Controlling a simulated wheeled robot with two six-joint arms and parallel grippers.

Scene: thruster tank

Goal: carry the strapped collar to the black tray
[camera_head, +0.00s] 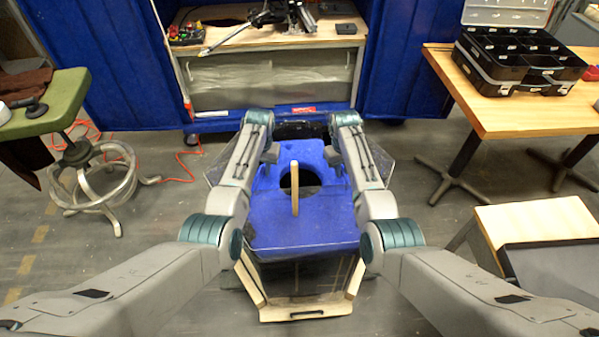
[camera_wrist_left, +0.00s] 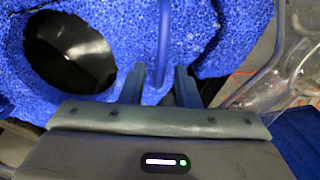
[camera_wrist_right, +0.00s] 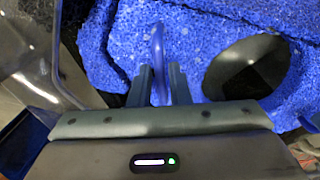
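The strapped collar (camera_head: 310,225) is a blue foam slab with a round hole, lying over the clear tank. Its left strap, a blue loop (camera_wrist_left: 163,40), stands between the fingers of my left gripper (camera_wrist_left: 160,85). These fingers are apart, with gaps beside the strap. Its right strap (camera_wrist_right: 158,50) stands between the fingers of my right gripper (camera_wrist_right: 161,85). These fingers are closer together, and I cannot tell whether they press on the strap. A dark tray-like surface (camera_head: 555,278), likely the black tray, lies at the lower right, partly cut off by the frame.
The clear tank (camera_head: 392,165) surrounds the collar, with a wooden frame (camera_head: 305,307) in front. A wooden post (camera_head: 295,190) rises before the hole. A black organizer case (camera_head: 520,62) stands on the right table (camera_head: 500,112). A green stool (camera_head: 50,105) is at left.

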